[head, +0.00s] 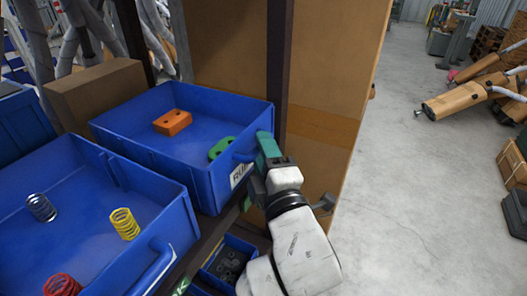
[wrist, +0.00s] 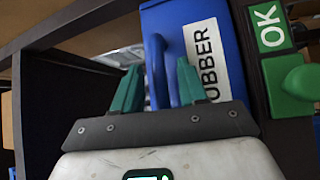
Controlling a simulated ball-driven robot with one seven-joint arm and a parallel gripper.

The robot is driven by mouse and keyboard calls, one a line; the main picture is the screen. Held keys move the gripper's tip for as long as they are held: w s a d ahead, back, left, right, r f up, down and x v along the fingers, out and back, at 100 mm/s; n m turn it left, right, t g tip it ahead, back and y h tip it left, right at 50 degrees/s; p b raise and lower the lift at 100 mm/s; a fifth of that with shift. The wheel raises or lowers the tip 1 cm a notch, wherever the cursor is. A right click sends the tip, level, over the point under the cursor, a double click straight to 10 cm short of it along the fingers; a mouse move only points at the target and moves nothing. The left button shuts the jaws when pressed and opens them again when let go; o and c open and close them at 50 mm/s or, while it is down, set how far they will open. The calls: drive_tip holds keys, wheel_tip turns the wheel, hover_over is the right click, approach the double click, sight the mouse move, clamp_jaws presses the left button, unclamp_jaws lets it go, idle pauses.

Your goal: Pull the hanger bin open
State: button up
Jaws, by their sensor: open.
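The hanger bin (head: 165,163) is a blue bin on the shelf. It holds an orange block-like hanger (head: 173,121) and a green hanger (head: 221,148). Its front carries a white label reading RUBBER (wrist: 207,62), partly hidden by my gripper in the head view. My gripper (head: 267,146) is at the front of this bin, by its handle. In the wrist view my gripper's green fingers (wrist: 158,68) are apart, with the blue handle (wrist: 156,75) between them. I cannot tell whether they touch it.
Another blue bin (head: 175,205) with metal, yellow and red springs stands at the left. A dark post (head: 279,70) and a brown panel (head: 325,90) are beside the hanger bin. A green OK tag (wrist: 269,27) and green knob (wrist: 298,80) are at the right.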

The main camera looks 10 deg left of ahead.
clamp_jaws()
idle(0.5)
drive_tip(key=shift+d, duration=0.1)
